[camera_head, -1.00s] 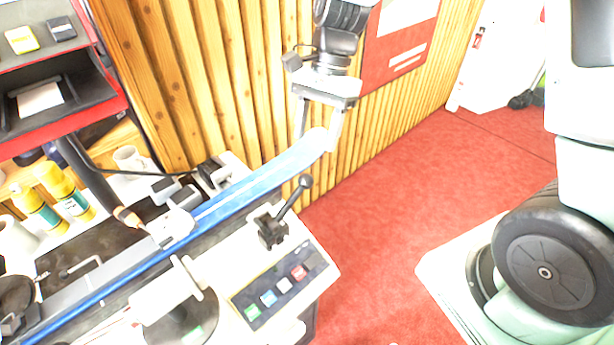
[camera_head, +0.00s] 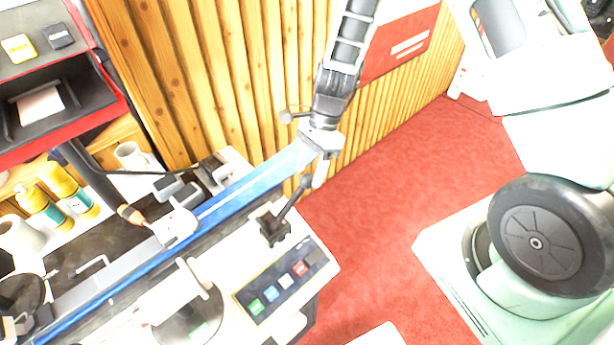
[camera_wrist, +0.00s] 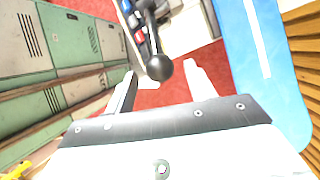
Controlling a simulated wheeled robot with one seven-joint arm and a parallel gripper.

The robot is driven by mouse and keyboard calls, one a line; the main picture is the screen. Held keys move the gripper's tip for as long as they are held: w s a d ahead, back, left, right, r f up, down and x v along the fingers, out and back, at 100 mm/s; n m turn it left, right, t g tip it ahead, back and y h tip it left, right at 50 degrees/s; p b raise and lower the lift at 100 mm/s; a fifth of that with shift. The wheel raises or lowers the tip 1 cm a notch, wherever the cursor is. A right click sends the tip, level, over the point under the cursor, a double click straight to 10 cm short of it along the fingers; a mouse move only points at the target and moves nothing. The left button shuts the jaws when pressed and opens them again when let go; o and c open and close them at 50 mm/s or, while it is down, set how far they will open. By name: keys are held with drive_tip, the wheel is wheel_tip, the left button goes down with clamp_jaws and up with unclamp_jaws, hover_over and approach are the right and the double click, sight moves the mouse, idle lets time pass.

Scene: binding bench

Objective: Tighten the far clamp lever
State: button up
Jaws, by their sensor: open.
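The black clamp lever (camera_head: 287,211) has a round ball knob and stands tilted up to the right from a black base on the bench's right end. My gripper (camera_head: 311,172) is open, just above the knob. In the wrist view, the ball knob (camera_wrist: 159,68) shows between the two spread fingers of my gripper (camera_wrist: 163,75), close to their tips. I see no clear contact, and the fingers are not closed on it. The depth between knob and fingers is hard to judge.
A long blue strip (camera_head: 240,190) runs along the bench behind the lever. A button panel (camera_head: 280,283) lies in front of it. An orange-tipped handle (camera_head: 130,214) and yellow bottles (camera_head: 68,187) are at left. Red floor (camera_head: 380,210) is open at right.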

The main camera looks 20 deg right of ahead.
sight(309, 175)
drive_tip(key=shift+x, duration=1.8)
clamp_jaws()
drive_tip(key=shift+d+r+p, duration=0.1)
drive_tip(key=shift+p, duration=0.2)
drive_tip(key=shift+r, duration=0.1)
